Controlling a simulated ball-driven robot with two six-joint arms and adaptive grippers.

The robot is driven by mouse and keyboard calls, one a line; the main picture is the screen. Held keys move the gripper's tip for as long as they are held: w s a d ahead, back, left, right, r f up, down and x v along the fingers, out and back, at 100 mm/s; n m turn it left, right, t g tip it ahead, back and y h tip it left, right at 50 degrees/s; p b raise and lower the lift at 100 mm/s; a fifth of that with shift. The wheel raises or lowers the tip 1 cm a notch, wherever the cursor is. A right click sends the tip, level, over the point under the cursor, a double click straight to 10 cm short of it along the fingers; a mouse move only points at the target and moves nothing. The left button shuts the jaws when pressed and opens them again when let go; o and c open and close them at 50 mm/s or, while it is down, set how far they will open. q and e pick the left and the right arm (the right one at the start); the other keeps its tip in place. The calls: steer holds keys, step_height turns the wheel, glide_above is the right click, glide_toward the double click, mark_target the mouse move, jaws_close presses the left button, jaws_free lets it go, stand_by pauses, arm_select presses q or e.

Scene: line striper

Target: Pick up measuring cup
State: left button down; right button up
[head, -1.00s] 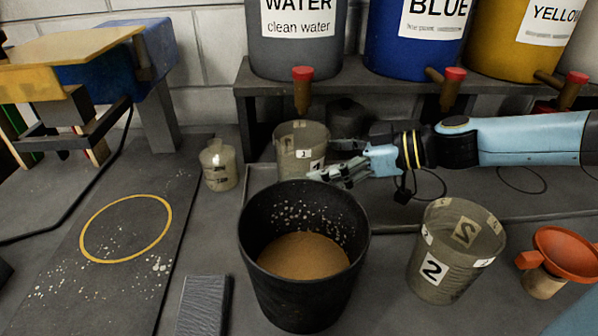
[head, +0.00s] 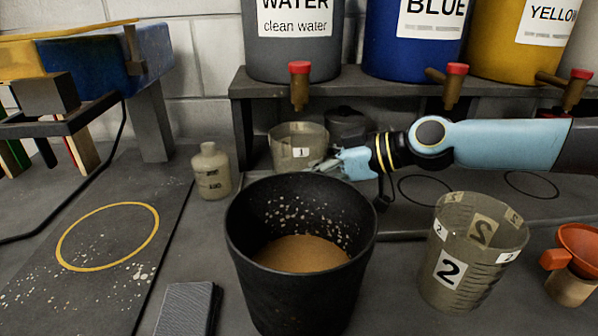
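A translucent measuring cup marked 1 (head: 286,147) stands below the grey clean-water drum's red-topped tap, its lower part hidden by the black bucket. A larger translucent measuring cup marked 2 (head: 471,252) stands upright at the right front, with no gripper at it. My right gripper (head: 333,163) comes in from the right, with its fingers at the right side of cup 1. The bucket rim hides part of the fingers, and I cannot tell whether they touch or grip the cup. My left gripper is not in view.
The black bucket (head: 250,285) with brown liquid stands in front of cup 1. A small bottle (head: 211,171) is to the left. The drum shelf (head: 400,92) stands behind. An orange funnel (head: 579,249) is at the far right. The yellow-ringed board (head: 150,195) is clear of objects.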

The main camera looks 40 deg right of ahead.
steer(key=c, duration=1.1)
